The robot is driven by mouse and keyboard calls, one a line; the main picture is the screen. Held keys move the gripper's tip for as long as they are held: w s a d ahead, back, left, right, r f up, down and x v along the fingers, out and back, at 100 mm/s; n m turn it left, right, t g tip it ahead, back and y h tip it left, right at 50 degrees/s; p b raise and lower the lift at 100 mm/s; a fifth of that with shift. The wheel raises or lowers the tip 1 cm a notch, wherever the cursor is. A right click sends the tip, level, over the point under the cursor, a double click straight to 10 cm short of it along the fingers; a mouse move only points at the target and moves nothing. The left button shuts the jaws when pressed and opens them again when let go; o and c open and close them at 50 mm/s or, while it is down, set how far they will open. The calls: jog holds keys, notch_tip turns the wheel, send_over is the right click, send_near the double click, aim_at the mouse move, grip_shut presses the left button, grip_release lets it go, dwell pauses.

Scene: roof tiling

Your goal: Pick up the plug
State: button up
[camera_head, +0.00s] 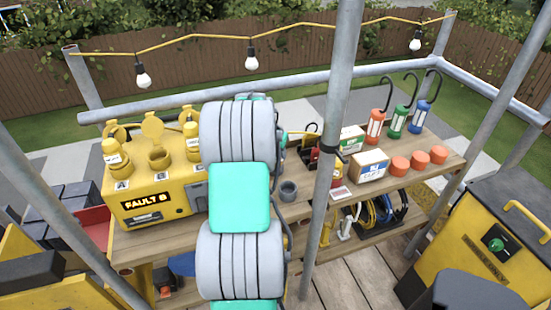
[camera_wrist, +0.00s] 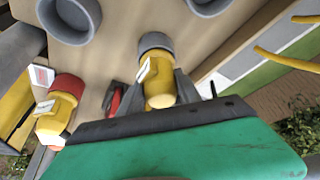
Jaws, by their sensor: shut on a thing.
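A yellow plug (camera_wrist: 160,88) with a grey end and a white tag is in the wrist view. My gripper (camera_wrist: 157,92) is shut on it, with a dark finger on each side. A second yellow plug (camera_wrist: 54,112) with a red end and a white tag is at the left, apart from the gripper. In the head view my arm hides the held plug and most of the gripper.
Grey cups (camera_wrist: 70,18) are near the held plug. Lanterns (camera_head: 398,122) and orange cylinders (camera_head: 420,160) stand farther right.

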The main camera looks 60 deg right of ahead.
grip_shut()
jog(key=shift+r, duration=0.15)
